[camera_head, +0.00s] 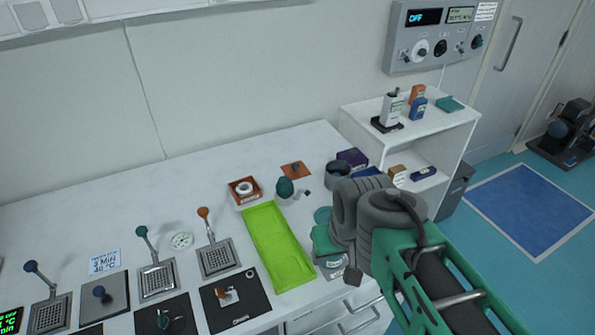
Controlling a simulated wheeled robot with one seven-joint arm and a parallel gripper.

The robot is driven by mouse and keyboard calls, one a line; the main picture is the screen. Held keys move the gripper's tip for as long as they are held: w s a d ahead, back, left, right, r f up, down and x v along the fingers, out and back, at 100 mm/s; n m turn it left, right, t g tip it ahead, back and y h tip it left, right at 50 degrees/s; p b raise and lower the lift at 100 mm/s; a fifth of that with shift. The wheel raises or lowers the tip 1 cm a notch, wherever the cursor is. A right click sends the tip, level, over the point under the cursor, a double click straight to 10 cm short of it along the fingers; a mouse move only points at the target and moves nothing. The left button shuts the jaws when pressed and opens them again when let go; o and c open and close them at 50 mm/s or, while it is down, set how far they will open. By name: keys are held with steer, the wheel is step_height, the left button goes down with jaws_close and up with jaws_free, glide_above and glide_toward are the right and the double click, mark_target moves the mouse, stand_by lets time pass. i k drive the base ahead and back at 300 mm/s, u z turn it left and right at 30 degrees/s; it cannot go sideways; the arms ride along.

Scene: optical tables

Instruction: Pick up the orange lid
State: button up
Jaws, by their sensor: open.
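The orange lid (295,169) looks like a flat orange square with a small dark knob on top. It lies on the white table near the back wall, with no gripper touching it. An orange square box (244,190) with a white ring in it stands to its left and nearer. My gripper (352,276) is to the right of and nearer than the lid, over the table's front right part. Only a dark piece of it shows below my grey wrist; the rest is hidden. It is open, and I see nothing held in it.
A lime green tray (278,248) lies left of my gripper. A dark green rounded object (285,188) stands between tray and lid. A dark round pot (338,174) and purple box (352,158) are right of the lid. Several levered plates fill the left.

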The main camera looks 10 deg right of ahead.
mark_target(296, 170)
steer(key=z, duration=0.05)
steer(key=k, duration=0.5)
steer(key=u, duration=4.2)
steer(key=k, duration=1.4)
steer(key=z, duration=1.1)
steer(key=i, duration=0.5)
steer(key=u, duration=0.05)
